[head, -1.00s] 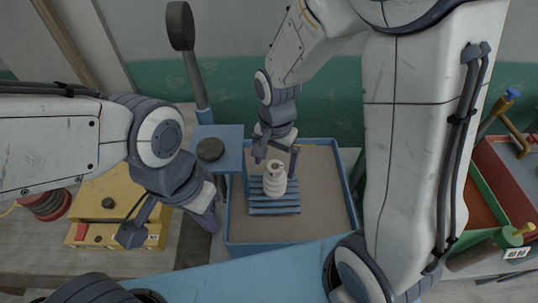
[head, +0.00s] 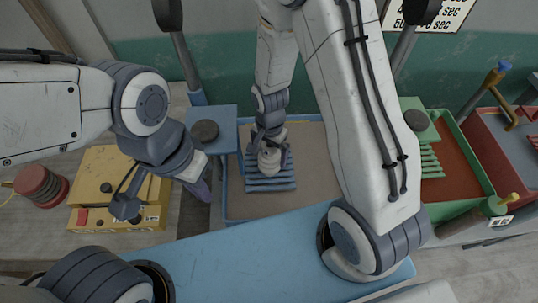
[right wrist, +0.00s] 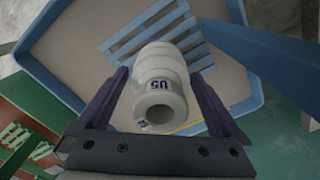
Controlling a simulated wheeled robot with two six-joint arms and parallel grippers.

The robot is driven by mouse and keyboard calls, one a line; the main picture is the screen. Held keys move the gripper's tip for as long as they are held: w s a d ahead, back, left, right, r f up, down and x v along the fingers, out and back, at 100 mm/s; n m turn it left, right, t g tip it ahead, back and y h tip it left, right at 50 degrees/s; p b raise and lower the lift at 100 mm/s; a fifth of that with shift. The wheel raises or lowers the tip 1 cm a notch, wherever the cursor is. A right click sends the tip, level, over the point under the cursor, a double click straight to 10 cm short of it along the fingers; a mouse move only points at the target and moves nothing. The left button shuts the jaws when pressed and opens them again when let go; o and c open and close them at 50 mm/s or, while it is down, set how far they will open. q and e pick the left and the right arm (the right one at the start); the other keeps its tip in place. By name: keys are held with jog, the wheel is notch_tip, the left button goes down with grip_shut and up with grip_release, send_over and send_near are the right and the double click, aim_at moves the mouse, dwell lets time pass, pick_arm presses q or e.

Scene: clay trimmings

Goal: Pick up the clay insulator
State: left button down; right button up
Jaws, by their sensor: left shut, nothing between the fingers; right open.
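The clay insulator (head: 269,160) is a pale ribbed piece with a hole in its top. It stands on the blue slatted rack (head: 268,184) inside the blue-rimmed tray. My right gripper (head: 270,150) partly hides the insulator in the head view. My left gripper (head: 200,185) is shut and empty, left of the tray.
The blue tray (head: 228,205) has bare floor to the right of the rack. A yellow box (head: 110,180) and a red spool (head: 40,186) are at left. A green tray (head: 478,160) and a red box (head: 505,145) are at right. A blue stand (head: 222,118) rises behind the rack's left side.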

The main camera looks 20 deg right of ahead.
jog(key=shift+f, duration=0.7)
jog(key=shift+c, duration=0.3)
grip_shut()
jog(key=shift+r, duration=0.1)
